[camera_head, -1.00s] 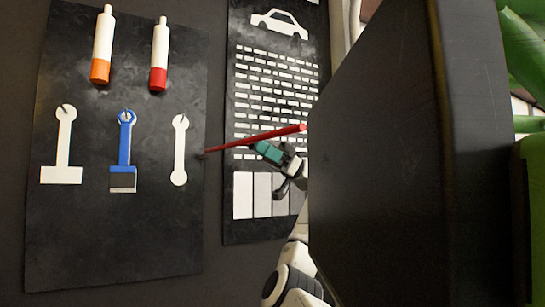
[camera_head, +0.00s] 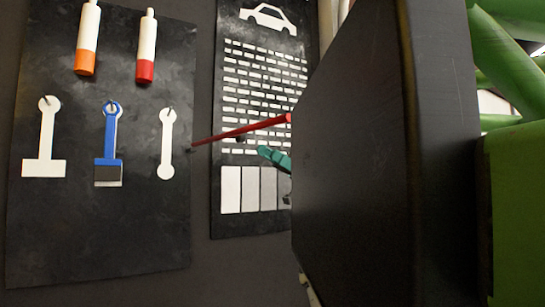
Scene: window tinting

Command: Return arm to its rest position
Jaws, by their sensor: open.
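My gripper (camera_head: 273,156) shows only as a teal fingertip beside the left edge of the large dark panel. The panel hides the rest of the gripper and nearly all of my arm. The visible fingertip is in front of the printed chart, with no object seen between the fingers. It is just below a long red rod (camera_head: 240,131), and I cannot tell what the rod is fixed to.
The dark panel (camera_head: 355,160) fills the centre right. A black board (camera_head: 60,230) on the left holds several tool shapes, including a blue scraper (camera_head: 109,137). The chart (camera_head: 262,95) shows a car outline. Green tubing (camera_head: 500,55) stands far right.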

